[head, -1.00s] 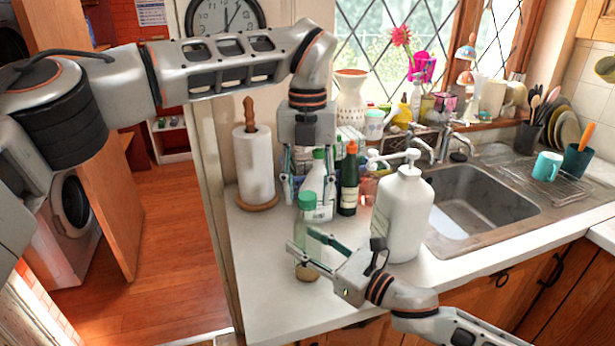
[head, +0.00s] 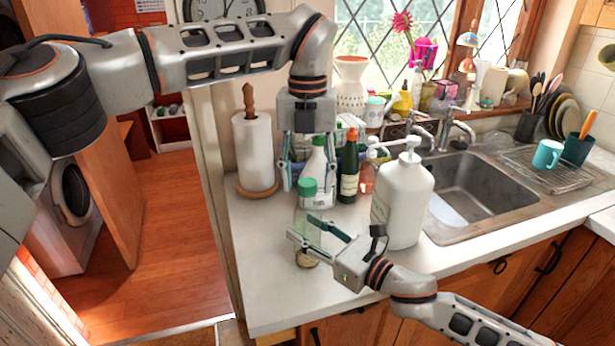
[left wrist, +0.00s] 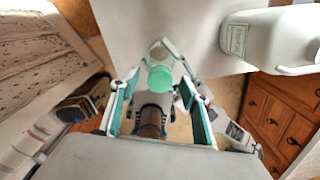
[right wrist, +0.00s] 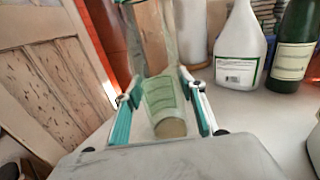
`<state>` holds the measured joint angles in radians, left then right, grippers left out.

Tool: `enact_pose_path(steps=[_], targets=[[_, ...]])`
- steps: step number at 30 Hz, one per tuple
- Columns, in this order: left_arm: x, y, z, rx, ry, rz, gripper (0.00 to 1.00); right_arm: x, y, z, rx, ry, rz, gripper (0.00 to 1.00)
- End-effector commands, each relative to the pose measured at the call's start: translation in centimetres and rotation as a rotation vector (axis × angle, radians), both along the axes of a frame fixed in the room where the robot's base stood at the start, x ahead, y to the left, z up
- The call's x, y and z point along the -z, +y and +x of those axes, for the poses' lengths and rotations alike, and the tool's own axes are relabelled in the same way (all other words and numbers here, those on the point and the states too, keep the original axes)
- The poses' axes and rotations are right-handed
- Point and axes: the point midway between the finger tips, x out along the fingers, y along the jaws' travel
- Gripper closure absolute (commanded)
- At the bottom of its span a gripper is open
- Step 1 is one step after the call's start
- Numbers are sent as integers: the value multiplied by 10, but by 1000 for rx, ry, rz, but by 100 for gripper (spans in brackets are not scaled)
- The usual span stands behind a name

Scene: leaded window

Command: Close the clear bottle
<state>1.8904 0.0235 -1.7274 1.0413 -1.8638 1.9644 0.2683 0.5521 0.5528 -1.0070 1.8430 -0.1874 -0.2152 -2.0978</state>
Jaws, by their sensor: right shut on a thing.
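The clear bottle (head: 306,246) stands upright near the counter's front edge. My right gripper (head: 301,226) is shut on its body from the side; the right wrist view shows the clear bottle (right wrist: 165,100) between the fingers. The green cap (head: 307,188) is at the top of the bottle; whether it is fully seated cannot be told. My left gripper (head: 307,183) points down above the bottle. Its fingers are apart on either side of the green cap (left wrist: 160,76), with gaps showing in the left wrist view.
A large white pump bottle (head: 402,200) stands close right of my right gripper. A white spray bottle (head: 315,167) and a dark green bottle (head: 349,170) stand behind. A paper towel roll (head: 253,152) is at the back left. The front left counter is clear.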

Motion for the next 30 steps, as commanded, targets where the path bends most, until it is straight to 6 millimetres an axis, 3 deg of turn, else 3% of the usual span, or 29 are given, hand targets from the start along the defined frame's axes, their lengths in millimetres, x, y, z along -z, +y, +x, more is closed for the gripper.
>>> enact_pose_path(steps=[11,24,30], targets=[[-9,0,0,0,-3,1,54,0,0,0,0,0,0,100],[-92,0,1,-2,-4,1,54,0,0,0,0,0,0,100],[-115,0,0,-1,-2,1,54,0,0,0,0,0,0,100]])
